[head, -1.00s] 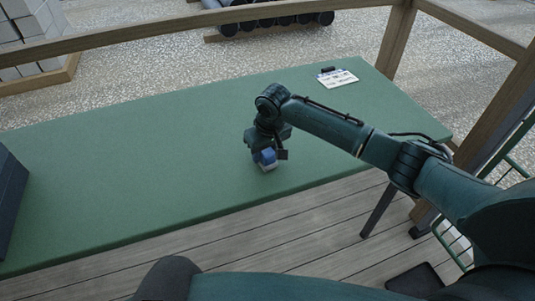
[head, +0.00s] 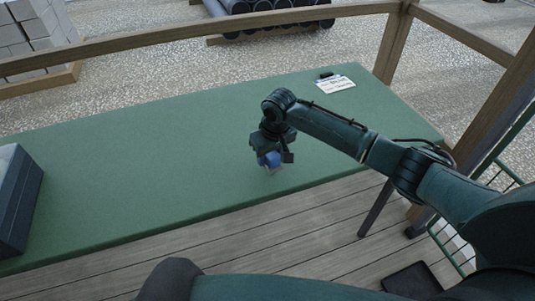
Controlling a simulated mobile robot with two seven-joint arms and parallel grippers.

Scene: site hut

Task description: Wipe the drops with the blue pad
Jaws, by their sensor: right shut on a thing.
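The blue pad (head: 271,160) is held in my right gripper (head: 272,157), which is shut on it. The pad has a pale underside and is at the green table top (head: 130,150), near its front edge; I cannot tell whether it touches the surface. The gripper points down and hides part of the pad. No drops can be made out on the table in this view. My left gripper is not in view.
A dark box (head: 18,200) stands at the table's left end. A clipboard with paper (head: 335,86) lies at the back right. A wooden rail (head: 200,36) runs behind the table. The table's middle left is clear.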

